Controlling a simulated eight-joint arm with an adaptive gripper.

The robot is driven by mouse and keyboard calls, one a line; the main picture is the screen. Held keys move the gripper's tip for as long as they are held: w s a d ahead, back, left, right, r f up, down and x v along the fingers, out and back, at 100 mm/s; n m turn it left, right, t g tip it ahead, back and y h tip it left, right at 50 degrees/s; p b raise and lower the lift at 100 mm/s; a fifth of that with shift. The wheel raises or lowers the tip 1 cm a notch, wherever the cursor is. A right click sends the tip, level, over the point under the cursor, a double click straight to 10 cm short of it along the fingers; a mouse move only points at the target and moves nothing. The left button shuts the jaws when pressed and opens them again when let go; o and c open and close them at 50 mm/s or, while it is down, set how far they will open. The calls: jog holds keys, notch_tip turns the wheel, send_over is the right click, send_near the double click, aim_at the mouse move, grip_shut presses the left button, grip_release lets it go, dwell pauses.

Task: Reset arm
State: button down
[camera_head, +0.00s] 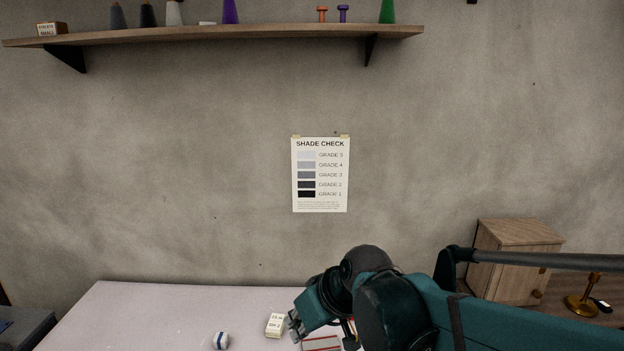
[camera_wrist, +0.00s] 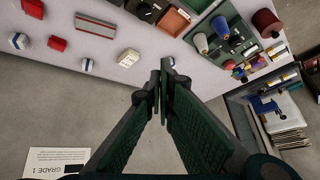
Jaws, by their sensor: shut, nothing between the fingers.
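My gripper (camera_wrist: 163,88) is shut and empty in the wrist view, its two dark green fingers meeting at the tips. It hangs in the air, with the pale table (camera_wrist: 110,55) beyond it. In the head view my teal arm reaches in from the lower right over the table (camera_head: 110,310), and the fingertips are hard to make out there. No cloth that I can identify shows in either view.
A cream labelled box (camera_head: 275,325) and a blue-white roll (camera_head: 221,340) lie on the table. A wooden cabinet (camera_head: 505,270) stands right; a shelf (camera_head: 220,36) hangs above.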

jog(key=s+d+m+t+h, duration=0.1)
jog(key=s+d, duration=0.5)
jog(key=d, duration=0.6)
jog(key=s+d+m+t+h, duration=0.1)
jog(key=s+d+m+h, duration=0.3)
jog(key=d, duration=0.9)
jog(key=shift+s+d+m+t, duration=0.3)
jog(key=shift+s+m, duration=0.7)
